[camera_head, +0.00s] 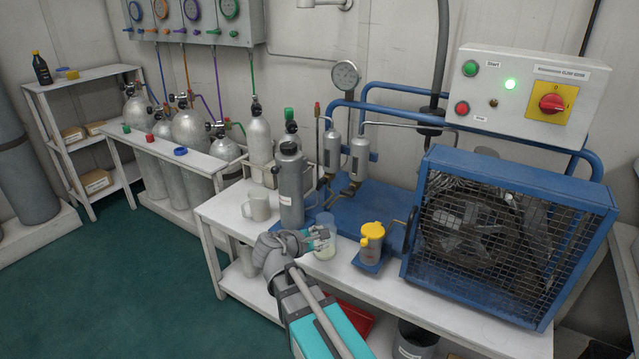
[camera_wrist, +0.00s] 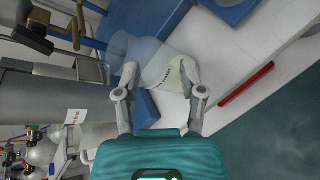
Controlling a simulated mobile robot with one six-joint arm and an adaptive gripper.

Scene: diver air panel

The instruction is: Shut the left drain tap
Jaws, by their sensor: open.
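Two grey filter cylinders stand on the blue compressor frame in the head view, the left one (camera_head: 332,150) beside the right one (camera_head: 359,158). Small brass fittings (camera_head: 326,182) sit below the left cylinder; which part is the left drain tap, and whether it is open, is too small to tell. In the wrist view a brass fitting with a dark handle (camera_wrist: 36,42) shows at the upper left, outside my fingers. My gripper (camera_head: 318,238) is open, by a clear beaker (camera_head: 326,247). In the wrist view the beaker (camera_wrist: 165,66) lies between and beyond my fingertips (camera_wrist: 160,80); contact cannot be told.
A grey bottle (camera_head: 290,187) and a mug (camera_head: 257,206) stand left of the beaker. A yellow-topped cup (camera_head: 372,240) stands to its right. The caged fan (camera_head: 490,235) blocks the right side. The white bench (camera_head: 440,315) is clear at its front.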

